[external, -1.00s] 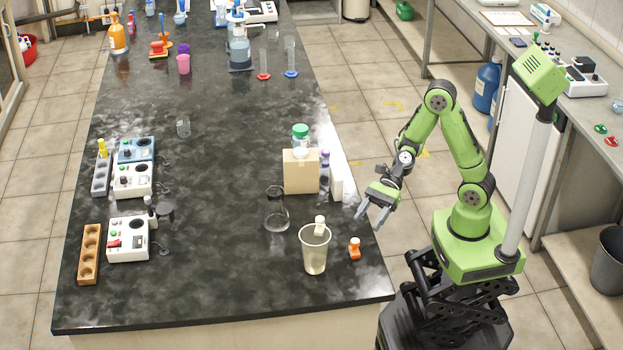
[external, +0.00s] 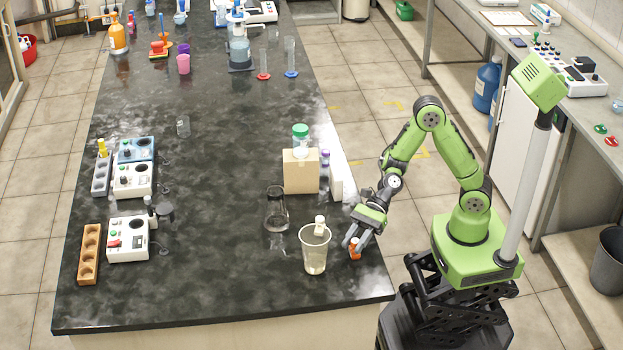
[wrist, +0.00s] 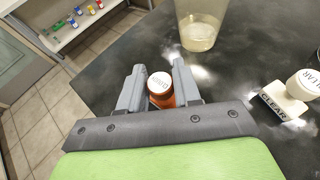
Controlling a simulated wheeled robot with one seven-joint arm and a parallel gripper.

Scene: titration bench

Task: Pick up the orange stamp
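The orange stamp (external: 355,252) stands upright near the right edge of the dark bench, to the right of a clear plastic cup. In the wrist view the stamp (wrist: 161,92), with a white printed round top, sits between the two grey fingers. My gripper (external: 352,247) is open and lowered around the stamp; in the wrist view my gripper (wrist: 156,85) shows a gap between the stamp and the right finger. The left finger is close to the stamp, and I cannot tell whether it touches. The lower part of the stamp is partly hidden.
The clear cup (external: 315,255) stands close on the left of the stamp, with a white-topped item behind it. A white stamp marked CLEAR (wrist: 285,104) shows at right in the wrist view. A glass flask (external: 276,212) and a cardboard box (external: 299,172) stand farther back.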

